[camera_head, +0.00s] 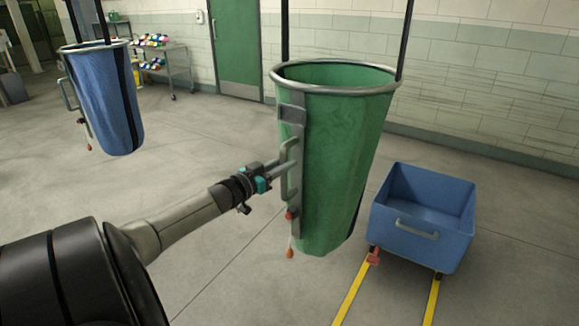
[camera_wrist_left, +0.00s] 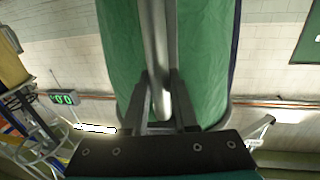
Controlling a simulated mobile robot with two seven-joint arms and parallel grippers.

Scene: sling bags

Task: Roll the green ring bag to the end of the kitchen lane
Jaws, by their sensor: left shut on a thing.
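The green ring bag (camera_head: 338,150) hangs by dark straps from above, with a metal ring around its open top. A grey handle bar runs down its left side, and a red knob and an orange pull on a cord sit below it. My left gripper (camera_head: 285,169) is shut on this handle. In the left wrist view the gripper (camera_wrist_left: 160,105) has its fingers on both sides of the grey handle bar (camera_wrist_left: 157,50), with the green cloth (camera_wrist_left: 205,60) behind. My right gripper is in neither view.
A blue cart (camera_head: 425,215) stands on the floor right of the green bag, by two yellow floor lines (camera_head: 350,293). A blue ring bag (camera_head: 105,95) hangs at the upper left. A shelf cart (camera_head: 160,60) with colourful items stands by the green door (camera_head: 237,45). Floor between the bags is clear.

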